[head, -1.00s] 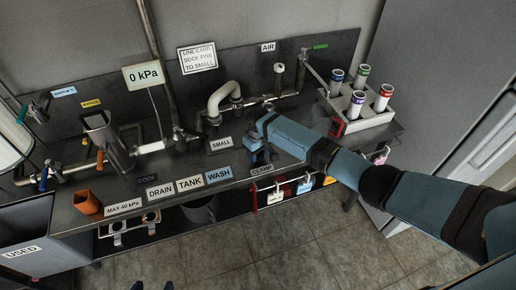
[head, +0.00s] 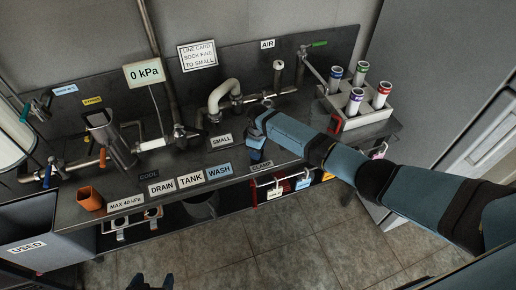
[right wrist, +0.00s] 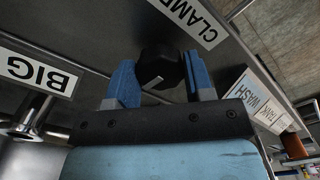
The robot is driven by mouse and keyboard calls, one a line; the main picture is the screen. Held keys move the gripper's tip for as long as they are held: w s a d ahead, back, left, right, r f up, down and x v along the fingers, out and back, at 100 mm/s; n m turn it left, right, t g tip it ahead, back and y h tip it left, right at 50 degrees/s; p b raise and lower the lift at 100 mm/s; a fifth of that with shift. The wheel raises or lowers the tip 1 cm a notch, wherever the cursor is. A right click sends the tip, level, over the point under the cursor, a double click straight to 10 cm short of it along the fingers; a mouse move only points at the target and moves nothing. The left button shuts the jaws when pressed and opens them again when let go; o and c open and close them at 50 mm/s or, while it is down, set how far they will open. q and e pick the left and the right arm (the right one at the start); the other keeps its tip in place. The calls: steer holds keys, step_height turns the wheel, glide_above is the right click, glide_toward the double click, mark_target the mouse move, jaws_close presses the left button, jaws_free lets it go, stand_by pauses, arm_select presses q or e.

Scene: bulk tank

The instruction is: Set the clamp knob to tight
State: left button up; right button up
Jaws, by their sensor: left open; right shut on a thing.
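The clamp knob (right wrist: 162,68) is black and round with a white pointer mark, in the right wrist view. It sits between the two blue fingers of my right gripper (right wrist: 160,82), which is shut on it. The CLAMP label (right wrist: 197,18) is beside the knob; a BIG label (right wrist: 37,73) is to the left. In the head view the right gripper (head: 257,150) is at the bench's front edge by the CLAMP label (head: 261,166) and hides the knob. My left gripper (head: 152,284) is open and empty at the bottom edge, away from the bench.
Pipes and valves run along the bench back (head: 310,55). A display (head: 144,71) reads 0 kPa. A SMALL label (head: 221,140) is left of the right gripper.

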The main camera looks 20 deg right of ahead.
steer(key=shift+r, duration=0.1)
steer(key=o, duration=0.9)
steer(key=shift+o, duration=0.2)
step_height(320, 180, up, 14)
